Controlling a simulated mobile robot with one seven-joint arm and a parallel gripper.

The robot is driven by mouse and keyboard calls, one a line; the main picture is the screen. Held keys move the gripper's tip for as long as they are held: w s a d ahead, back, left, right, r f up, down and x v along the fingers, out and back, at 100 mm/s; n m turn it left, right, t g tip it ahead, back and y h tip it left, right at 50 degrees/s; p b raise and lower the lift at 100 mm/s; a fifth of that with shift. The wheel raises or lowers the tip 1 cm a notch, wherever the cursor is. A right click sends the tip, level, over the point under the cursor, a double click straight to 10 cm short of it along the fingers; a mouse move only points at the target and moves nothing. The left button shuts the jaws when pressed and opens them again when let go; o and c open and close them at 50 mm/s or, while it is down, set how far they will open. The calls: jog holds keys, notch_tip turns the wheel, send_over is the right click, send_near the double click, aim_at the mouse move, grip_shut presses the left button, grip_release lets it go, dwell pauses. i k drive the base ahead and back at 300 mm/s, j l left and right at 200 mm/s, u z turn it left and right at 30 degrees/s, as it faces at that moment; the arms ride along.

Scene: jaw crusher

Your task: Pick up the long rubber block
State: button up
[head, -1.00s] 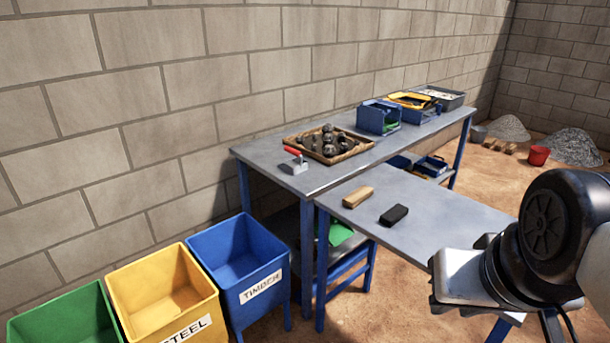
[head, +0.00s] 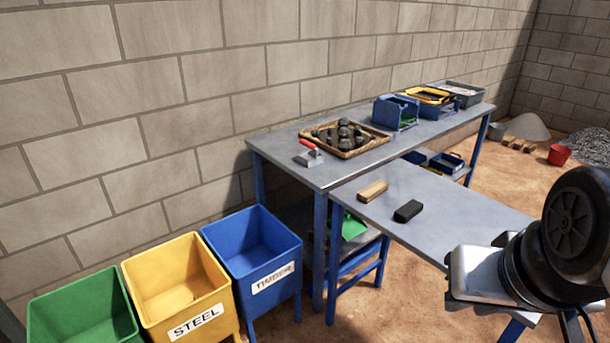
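A black block (head: 408,211), which looks like the rubber block, lies flat on the near grey table (head: 455,220), close to its left end. A tan wooden-looking block (head: 373,191) lies just behind and left of it, a small gap apart. My arm comes in at the right edge. Its silver end, apparently my gripper (head: 462,280), shows over the near side of the table, to the right of and nearer than the black block, and apart from it. The fingers cannot be made out clearly, so I cannot tell whether they are open.
Green (head: 85,310), yellow (head: 180,285) and blue (head: 250,258) bins stand at the lower left. A long bench (head: 300,180) along the wall holds a tray of dark stones (head: 345,138), a red-handled tool (head: 309,152) and several boxes. A red bucket (head: 559,155) stands on the floor.

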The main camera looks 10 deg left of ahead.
aim_at(403, 215)
jog(key=u, duration=2.4)
jog(key=z, duration=2.4)
jog(key=i+j+z, duration=0.55)
jog(key=z, duration=0.15)
jog(key=i+j+z, duration=0.2)
jog(key=j+z, duration=0.15)
jog(key=j, duration=0.2)
